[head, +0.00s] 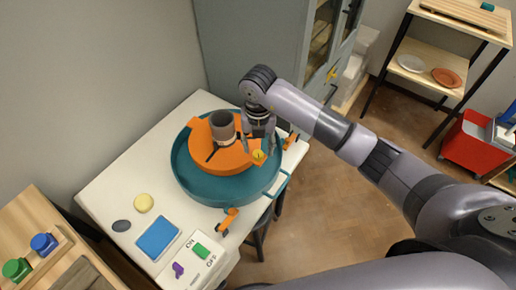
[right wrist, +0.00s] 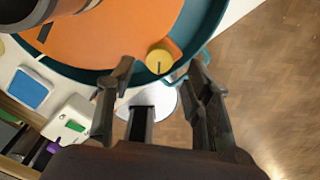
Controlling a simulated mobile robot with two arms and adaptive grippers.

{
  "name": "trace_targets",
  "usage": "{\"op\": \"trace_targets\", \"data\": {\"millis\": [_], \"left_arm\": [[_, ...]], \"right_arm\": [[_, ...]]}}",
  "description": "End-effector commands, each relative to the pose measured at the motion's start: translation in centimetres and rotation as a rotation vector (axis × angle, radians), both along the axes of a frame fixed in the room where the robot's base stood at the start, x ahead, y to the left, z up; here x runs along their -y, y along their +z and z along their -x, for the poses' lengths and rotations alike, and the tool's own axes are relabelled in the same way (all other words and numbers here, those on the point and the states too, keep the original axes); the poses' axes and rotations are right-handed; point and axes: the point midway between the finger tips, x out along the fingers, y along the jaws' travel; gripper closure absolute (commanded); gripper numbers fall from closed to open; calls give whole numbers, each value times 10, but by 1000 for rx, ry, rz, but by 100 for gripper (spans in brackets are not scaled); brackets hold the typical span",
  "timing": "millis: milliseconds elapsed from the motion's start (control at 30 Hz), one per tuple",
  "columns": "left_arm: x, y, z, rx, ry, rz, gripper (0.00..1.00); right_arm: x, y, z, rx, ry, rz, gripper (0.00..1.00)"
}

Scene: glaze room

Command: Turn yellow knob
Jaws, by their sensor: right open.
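The yellow knob (head: 258,155) is a small round knob at the near right edge of the orange disc (head: 232,160), which sits in a round teal basin (head: 190,183). My right gripper (head: 261,143) points down just above the knob, open and empty. In the right wrist view the yellow knob (right wrist: 158,60) lies beyond and between the spread fingertips (right wrist: 161,72), with a dark line across its top. I see no contact with it. My left gripper is out of view.
The white table (head: 108,191) also bears a blue pad (head: 158,237), a yellow sponge (head: 144,202) and an ON/OFF panel (head: 207,268). A grey cabinet (head: 250,45) stands behind.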

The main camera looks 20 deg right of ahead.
Motion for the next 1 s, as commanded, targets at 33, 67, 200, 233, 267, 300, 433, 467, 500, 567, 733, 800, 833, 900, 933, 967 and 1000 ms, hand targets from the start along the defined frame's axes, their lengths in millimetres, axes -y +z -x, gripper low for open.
{"op": "trace_targets", "data": {"millis": [33, 67, 200, 233, 267, 300, 433, 467, 500, 567, 733, 800, 833, 900, 933, 967, 1000], "left_arm": [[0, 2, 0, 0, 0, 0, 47], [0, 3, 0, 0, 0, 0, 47], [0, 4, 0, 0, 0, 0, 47], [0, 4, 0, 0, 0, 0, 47], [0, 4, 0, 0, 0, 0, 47], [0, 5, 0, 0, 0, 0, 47], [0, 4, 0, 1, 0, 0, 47], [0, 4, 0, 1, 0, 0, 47], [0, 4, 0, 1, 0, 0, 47], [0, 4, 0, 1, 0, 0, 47], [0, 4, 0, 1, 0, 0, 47], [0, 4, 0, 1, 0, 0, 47], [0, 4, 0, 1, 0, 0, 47], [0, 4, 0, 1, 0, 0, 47], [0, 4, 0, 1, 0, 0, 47], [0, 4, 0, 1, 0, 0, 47], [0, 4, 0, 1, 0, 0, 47]], "right_arm": [[0, -8, 1, -4, -1, 0, 54], [-1, -12, 1, -4, 0, -1, 54], [-1, -25, 0, -1, 0, -1, 54], [-1, -27, 0, 0, 0, -2, 54], [-1, -29, 0, -1, 1, -1, 54], [-1, -30, 0, -1, 1, -1, 54], [-1, -32, 0, 0, 1, -1, 54], [0, -32, 0, 0, 1, -1, 54], [-1, -32, 0, 0, 1, -1, 54], [-1, -32, 0, 0, 1, -1, 54], [-1, -31, 0, 0, 1, -1, 64], [-1, -31, 0, 0, 1, -1, 68], [-1, -31, 0, 0, 1, -1, 70], [-1, -31, 0, 0, 1, -1, 75], [-1, -31, 0, 0, 1, -1, 77], [-1, -31, 0, 0, 1, -1, 79], [-1, -31, 0, 0, 1, -1, 82]]}}
